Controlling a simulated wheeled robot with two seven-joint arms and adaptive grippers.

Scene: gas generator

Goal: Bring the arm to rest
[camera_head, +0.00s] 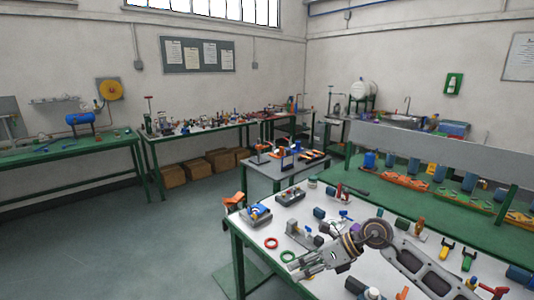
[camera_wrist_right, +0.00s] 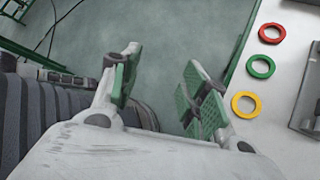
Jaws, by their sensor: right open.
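My right arm reaches in from the right over the front white-topped workbench (camera_head: 248,237) in the head view. Its gripper (camera_head: 305,266) is above the bench's near left part. In the right wrist view the gripper (camera_wrist_right: 165,82) has its two green-padded fingers spread apart with nothing between them. Grey floor shows beyond the fingers, so the tips are out around the bench's edge in that view. My left gripper is not in view.
A red ring (camera_wrist_right: 271,33), a green ring (camera_wrist_right: 261,66) and a yellow ring (camera_wrist_right: 246,105) lie on the bench beside the fingers. Several tools and parts cover the bench farther right. A small table (camera_head: 262,172) stands behind. Open floor (camera_head: 150,245) lies left.

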